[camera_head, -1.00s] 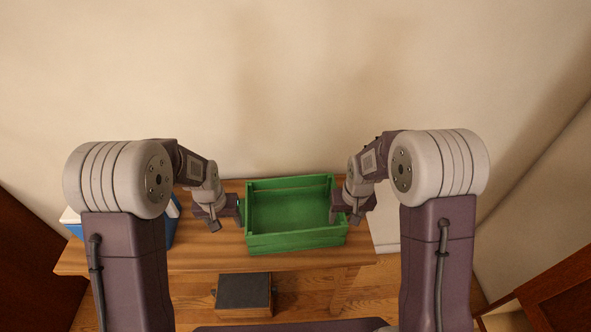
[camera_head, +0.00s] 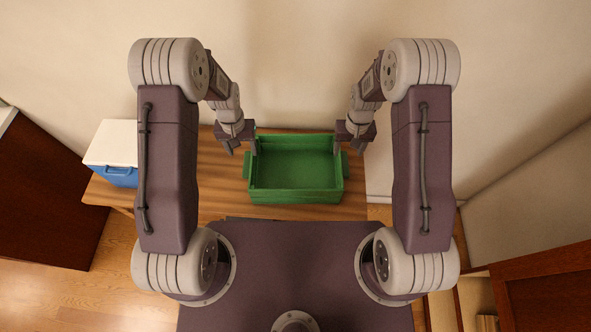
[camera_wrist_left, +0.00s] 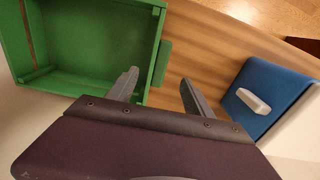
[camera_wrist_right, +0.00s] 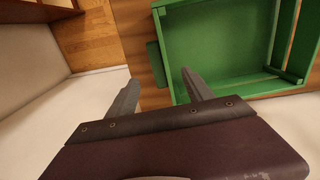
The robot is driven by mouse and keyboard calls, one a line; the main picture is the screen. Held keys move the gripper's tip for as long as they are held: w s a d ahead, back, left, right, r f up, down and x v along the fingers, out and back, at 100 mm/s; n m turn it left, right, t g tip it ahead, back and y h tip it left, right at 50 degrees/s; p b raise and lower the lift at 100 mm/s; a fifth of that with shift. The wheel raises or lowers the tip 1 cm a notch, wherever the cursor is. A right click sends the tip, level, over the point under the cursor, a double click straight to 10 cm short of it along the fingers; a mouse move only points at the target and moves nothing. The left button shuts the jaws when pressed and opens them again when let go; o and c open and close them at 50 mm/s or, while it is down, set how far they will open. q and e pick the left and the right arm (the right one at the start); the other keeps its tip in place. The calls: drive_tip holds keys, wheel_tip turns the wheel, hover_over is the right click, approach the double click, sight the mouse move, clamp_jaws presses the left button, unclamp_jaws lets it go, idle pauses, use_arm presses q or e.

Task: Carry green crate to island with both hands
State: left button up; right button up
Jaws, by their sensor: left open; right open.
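The green crate (camera_head: 297,197) stands upright and looks empty on the wooden table (camera_head: 217,185), with a block handle on each short side. My left gripper (camera_head: 242,150) is open at the crate's left side, near its far corner. In the left wrist view the left handle (camera_wrist_left: 163,62) shows just beyond and between the spread fingers. My right gripper (camera_head: 349,148) is open at the right side, near the far corner. In the right wrist view the right handle (camera_wrist_right: 153,63) shows just beyond and between its fingers. I cannot tell whether any finger touches the crate.
A blue cooler with a white lid (camera_head: 112,143) stands on the table's left end. A wall (camera_head: 300,60) rises close behind the table. Dark wooden cabinets stand at left (camera_head: 45,190) and lower right (camera_head: 548,290). My base fills the space before the table.

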use_arm(q)
drive_tip(key=shift+w+d+f, duration=0.25)
drive_tip(key=shift+w+f, duration=0.45)
drive_tip(key=shift+f, duration=0.2)
use_arm(e)
drive_tip(key=shift+w+d+f, duration=0.25)
drive_tip(key=shift+w+f, duration=0.45)
drive_tip(key=shift+f, duration=0.3)
use_arm(q)
hover_over(248, 163)
drive_tip(key=f, duration=0.4)
drive_tip(key=shift+s, duration=0.3)
use_arm(e)
drive_tip(key=f, duration=0.2)
drive_tip(key=s+f, duration=0.1)
drive_tip(key=f, duration=0.1)
drive_tip(key=shift+a, duration=0.25)
use_arm(q)
drive_tip(key=f, duration=0.3)
drive_tip(key=shift+w, duration=0.25)
use_arm(e)
drive_tip(key=f, duration=0.3)
drive_tip(key=shift+w+d, duration=0.1)
drive_tip(key=shift+w, duration=0.15)
use_arm(q)
drive_tip(key=shift+d+f, duration=0.1)
drive_tip(key=shift+f, duration=0.2)
use_arm(e)
drive_tip(key=shift+w+f, duration=0.1)
drive_tip(key=shift+f, duration=0.15)
